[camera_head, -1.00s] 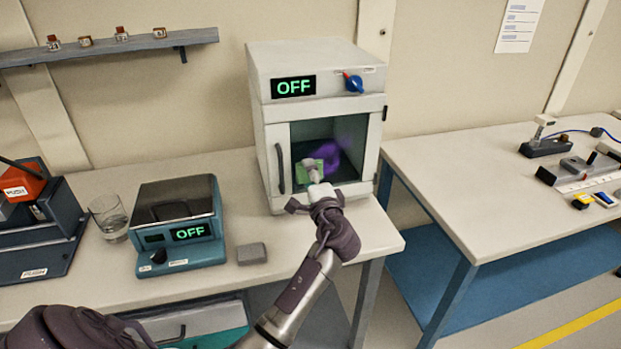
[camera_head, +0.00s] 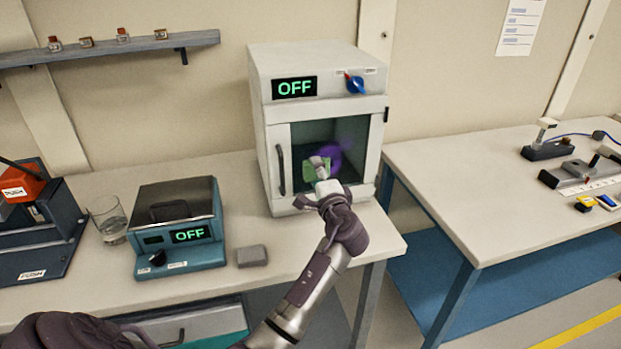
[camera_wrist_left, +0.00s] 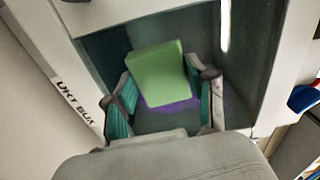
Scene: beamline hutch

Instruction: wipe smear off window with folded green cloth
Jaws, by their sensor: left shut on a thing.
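The folded green cloth (camera_head: 316,168) is held flat and close to the window (camera_head: 352,132) of the white box cabinet; I cannot tell whether it touches the glass. A purple smear (camera_head: 331,153) shows on the window above and right of the cloth, partly hidden by it. My left gripper (camera_head: 322,172) is shut on the cloth. In the left wrist view the cloth (camera_wrist_left: 158,68) sits beyond the two fingers (camera_wrist_left: 165,105), with purple (camera_wrist_left: 172,108) along its lower edge. My right gripper is not in view.
The cabinet (camera_head: 268,60) has a handle left of the window and a blue knob (camera_head: 354,84) above it. A teal device (camera_head: 180,257), a glass (camera_head: 110,222) and a grey block (camera_head: 252,256) stand to the left. A second table (camera_head: 450,180) stands right.

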